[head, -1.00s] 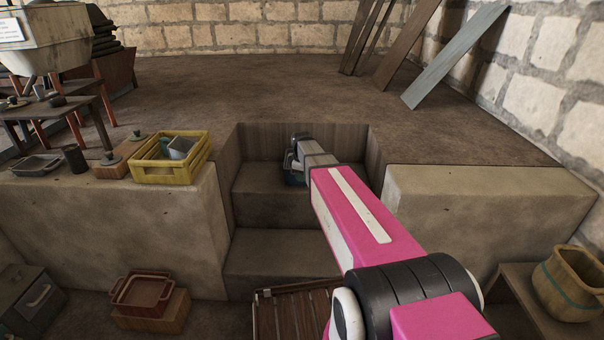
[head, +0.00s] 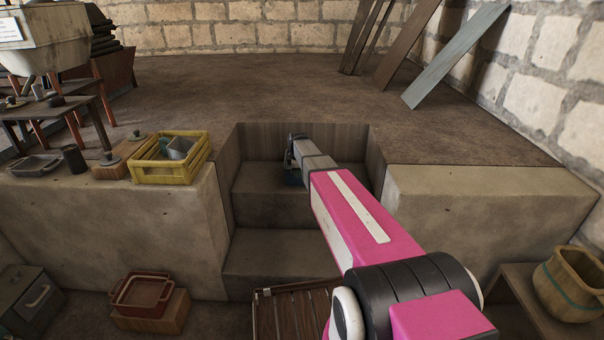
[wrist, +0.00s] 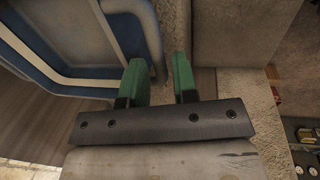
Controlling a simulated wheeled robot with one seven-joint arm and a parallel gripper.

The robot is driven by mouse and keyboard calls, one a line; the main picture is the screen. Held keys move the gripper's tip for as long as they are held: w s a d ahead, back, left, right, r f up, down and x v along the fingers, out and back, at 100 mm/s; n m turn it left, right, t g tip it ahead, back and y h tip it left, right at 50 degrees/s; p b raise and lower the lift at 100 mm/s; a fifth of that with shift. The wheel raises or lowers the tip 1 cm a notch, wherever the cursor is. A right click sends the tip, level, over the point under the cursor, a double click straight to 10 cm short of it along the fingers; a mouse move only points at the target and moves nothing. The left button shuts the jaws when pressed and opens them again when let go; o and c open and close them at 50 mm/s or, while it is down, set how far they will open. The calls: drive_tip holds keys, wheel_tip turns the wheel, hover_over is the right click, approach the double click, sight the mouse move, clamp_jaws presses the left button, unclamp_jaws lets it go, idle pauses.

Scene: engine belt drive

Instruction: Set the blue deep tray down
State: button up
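The blue deep tray, blue inside with a pale rim, fills the upper left of the wrist view (wrist: 148,28). I cannot tell whether the tray's underside rests on the step. In the head view my gripper (head: 292,150) is in the stair recess.
Wooden-walled steps (head: 270,250) lead up to the brown floor, between two stone ledges. A yellow crate (head: 171,178) stands on the left ledge. Below are a red tray (head: 142,296) on a block and a slatted wooden piece (head: 295,312). A yellowish pot (head: 568,287) stands at right.

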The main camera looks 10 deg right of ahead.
sight(290, 179)
drive_tip(key=f, duration=0.4)
drive_tip(key=shift+w+d+f, duration=0.15)
drive_tip(key=shift+w+d, duration=0.05)
drive_tip(key=shift+w, duration=0.2)
clamp_jaws()
